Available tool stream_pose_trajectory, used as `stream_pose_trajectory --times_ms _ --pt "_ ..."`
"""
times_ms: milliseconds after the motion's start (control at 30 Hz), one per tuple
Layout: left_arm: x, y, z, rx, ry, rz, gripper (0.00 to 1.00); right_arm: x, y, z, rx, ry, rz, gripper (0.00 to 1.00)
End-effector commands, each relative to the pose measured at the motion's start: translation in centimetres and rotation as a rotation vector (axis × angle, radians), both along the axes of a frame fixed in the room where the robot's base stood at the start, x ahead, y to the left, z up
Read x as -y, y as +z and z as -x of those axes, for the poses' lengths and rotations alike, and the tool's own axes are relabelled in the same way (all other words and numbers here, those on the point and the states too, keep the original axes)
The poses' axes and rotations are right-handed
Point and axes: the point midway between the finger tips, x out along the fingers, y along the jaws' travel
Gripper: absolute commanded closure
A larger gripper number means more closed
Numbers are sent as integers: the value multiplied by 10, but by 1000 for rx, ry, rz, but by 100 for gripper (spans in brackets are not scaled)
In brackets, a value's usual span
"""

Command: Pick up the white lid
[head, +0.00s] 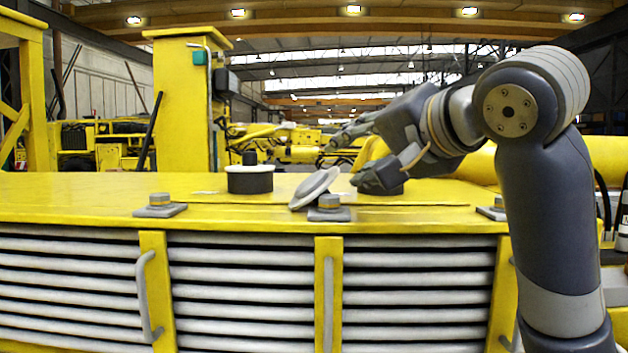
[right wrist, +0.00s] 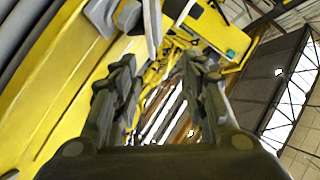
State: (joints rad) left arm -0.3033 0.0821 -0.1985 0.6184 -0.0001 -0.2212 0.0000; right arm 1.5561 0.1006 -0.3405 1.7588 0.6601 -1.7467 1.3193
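The white lid (head: 316,184) is a pale round disc on top of the yellow boom housing in the head view. It is tilted, leaning by a grey bolt block. In the right wrist view the lid (right wrist: 152,24) shows nearly edge-on as a pale strip, ahead of the fingertips. My right gripper (head: 345,162) is just right of the lid, with its fingers spread and nothing between them. The right wrist view also shows both fingers (right wrist: 160,68) wide apart and empty. My left gripper is not in view.
Grey bolt blocks sit near the front edge, one (head: 328,209) beside the lid and another (head: 160,206) farther left. A dark round part (head: 396,190) lies below my right gripper. A yellow post (head: 181,105) rises behind.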

Motion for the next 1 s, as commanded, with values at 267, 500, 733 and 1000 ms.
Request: stream_pose_trajectory --times_ms 267,500,733,1000 --pt "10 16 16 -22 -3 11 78 -12 -7 -22 -3 1 3 60" --pt "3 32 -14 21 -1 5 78 -26 -17 -47 -1 1 2 60" --pt "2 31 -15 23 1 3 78 -27 -20 -50 0 2 0 60" --pt "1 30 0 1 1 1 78 -27 -20 -50 0 2 0 100"
